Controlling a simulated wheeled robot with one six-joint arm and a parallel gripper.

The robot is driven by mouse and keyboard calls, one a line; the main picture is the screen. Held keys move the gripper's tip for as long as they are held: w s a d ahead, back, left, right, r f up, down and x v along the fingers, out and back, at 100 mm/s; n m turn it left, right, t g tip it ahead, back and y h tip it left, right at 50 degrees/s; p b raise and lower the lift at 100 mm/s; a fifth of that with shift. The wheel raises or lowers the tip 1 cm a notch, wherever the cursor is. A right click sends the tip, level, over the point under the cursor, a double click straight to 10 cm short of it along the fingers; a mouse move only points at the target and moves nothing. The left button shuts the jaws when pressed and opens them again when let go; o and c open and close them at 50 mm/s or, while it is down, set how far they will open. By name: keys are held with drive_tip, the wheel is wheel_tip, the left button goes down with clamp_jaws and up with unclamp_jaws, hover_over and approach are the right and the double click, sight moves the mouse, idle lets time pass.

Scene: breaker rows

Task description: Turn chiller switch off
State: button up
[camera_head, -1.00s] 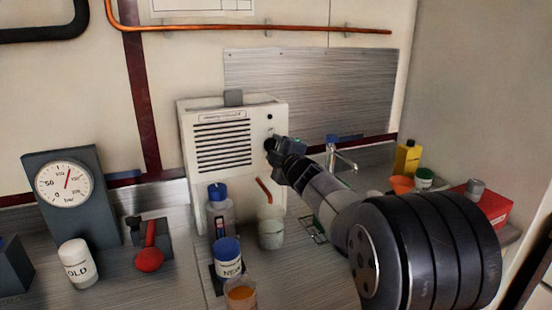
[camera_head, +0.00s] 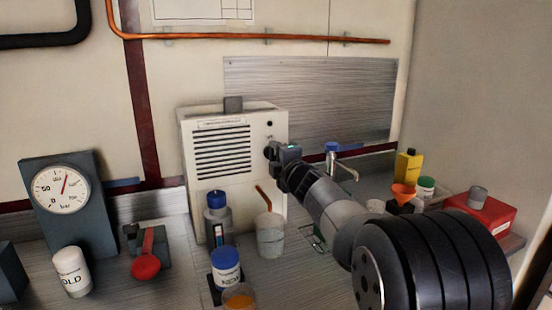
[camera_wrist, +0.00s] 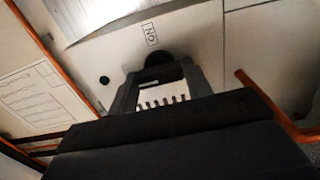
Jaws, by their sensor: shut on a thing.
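The chiller (camera_head: 253,185) is a white box with a slotted vent, standing against the back wall. Its switch, a dark round knob (camera_head: 268,152), is on the right of its front face and is partly covered by my gripper (camera_head: 277,152). In the wrist view the dark knob (camera_wrist: 158,59) sits between the fingertips of my gripper (camera_wrist: 160,77), beside a small "ON" label (camera_wrist: 150,34) seen upside down. My gripper is shut on the knob. The knob's pointer mark cannot be made out.
A blue-capped bottle (camera_head: 219,220), a beaker (camera_head: 270,238) with an orange rod and a white jar (camera_head: 226,266) stand before the chiller. A tap (camera_head: 342,168), a yellow bottle (camera_head: 407,166) and a red box (camera_head: 480,212) are to the right. A gauge (camera_head: 62,189) is left.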

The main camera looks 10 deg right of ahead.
drive_tip(key=o, duration=1)
drive_tip(key=shift+s, duration=0.1)
drive_tip(key=s+d, duration=0.2)
drive_tip(key=s, duration=0.8)
drive_tip(key=shift+s, duration=0.25)
drive_tip(key=shift+w, duration=0.1)
drive_tip(key=w+a, duration=0.2)
drive_tip(key=w, duration=0.8)
drive_tip(key=shift+w, duration=0.25)
